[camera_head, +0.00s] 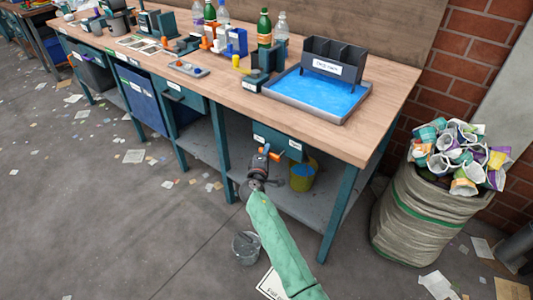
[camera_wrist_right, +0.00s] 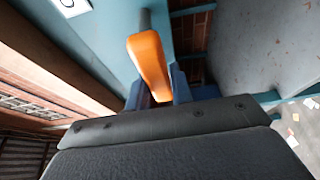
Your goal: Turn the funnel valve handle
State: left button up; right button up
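The orange valve handle (camera_head: 275,156) shows at my right gripper, below the front edge of the bench. In the right wrist view the orange handle (camera_wrist_right: 150,65) hangs from a grey stem on a light blue panel. My right gripper (camera_head: 264,158) is at the handle. Its blue fingers (camera_wrist_right: 158,92) stand on both sides of the handle's near end. Whether they press on it cannot be told. The blue tray (camera_head: 318,92) with a dark divided holder sits on the bench above. No funnel can be made out. My left gripper is out of view.
A yellow bucket (camera_head: 302,175) with blue contents stands on the lower shelf behind my arm. A grey bucket (camera_head: 246,247) stands on the floor. A full sack (camera_head: 425,215) is at the right. Bottles and tools crowd the bench (camera_head: 370,140).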

jog(key=o, duration=0.4)
jog(key=shift+f, duration=0.1)
jog(key=shift+s, duration=0.1)
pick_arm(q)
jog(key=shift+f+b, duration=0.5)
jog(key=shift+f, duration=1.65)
pick_arm(e)
jog(key=v, duration=0.7)
jog(key=shift+s, duration=0.3)
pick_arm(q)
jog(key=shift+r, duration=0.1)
pick_arm(e)
jog(key=shift+a, duration=0.1)
